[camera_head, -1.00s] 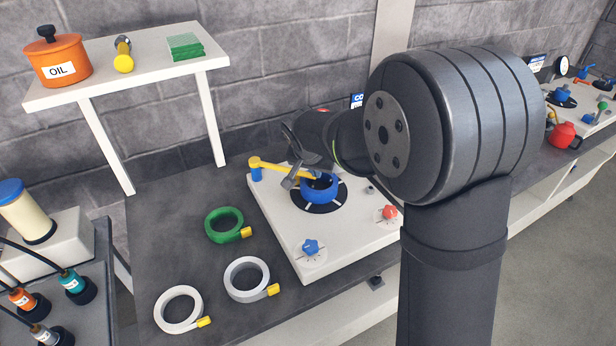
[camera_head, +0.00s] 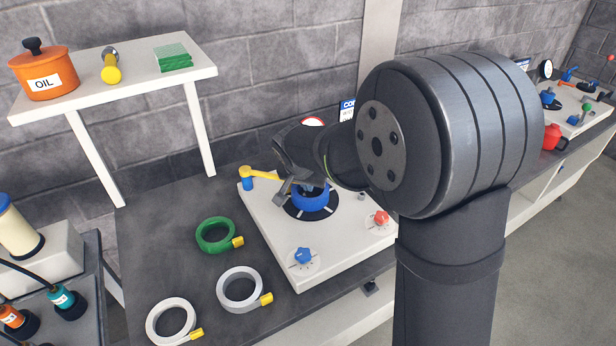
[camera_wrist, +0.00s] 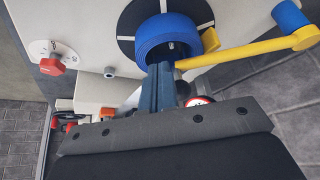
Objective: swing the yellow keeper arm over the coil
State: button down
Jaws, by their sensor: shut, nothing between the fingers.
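The blue coil (camera_head: 310,198) sits on a black disc on the white feed plate (camera_head: 335,245); in the wrist view the coil (camera_wrist: 168,38) is at the top middle. The yellow keeper arm (camera_head: 262,174) runs from its blue post (camera_head: 247,181) toward the coil; its far part is hidden behind my gripper in the head view. In the wrist view the keeper arm (camera_wrist: 245,52) reaches from the post at upper right to the coil's near edge, its tip close to my fingers. My gripper (camera_wrist: 160,75) is shut and empty, fingertips beside the coil and keeper tip. I cannot tell whether they touch.
A blue knob (camera_head: 303,256) and a red knob (camera_head: 379,218) stand on the plate. A green coil (camera_head: 215,234) and two pale coils (camera_head: 240,288) lie left of it. A shelf (camera_head: 150,80) with an oil pot (camera_head: 45,72) stands behind left.

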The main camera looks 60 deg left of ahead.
jog(key=d+v, duration=0.1)
jog(key=v, duration=0.9)
jog(key=shift+d, duration=0.4)
jog(key=shift+f, duration=0.25)
jog(key=w+a+f, duration=0.1)
jog(key=a+f, duration=0.1)
jog(key=w+a+f, duration=0.1)
jog(key=a+f, duration=0.1)
jog(key=f, duration=0.1)
jog(key=w+a+f, duration=0.2)
jog(key=f, duration=0.1)
jog(key=shift+w+a+f, duration=0.1)
jog(key=shift+w+a, duration=0.25)
jog(key=shift+a, duration=0.2)
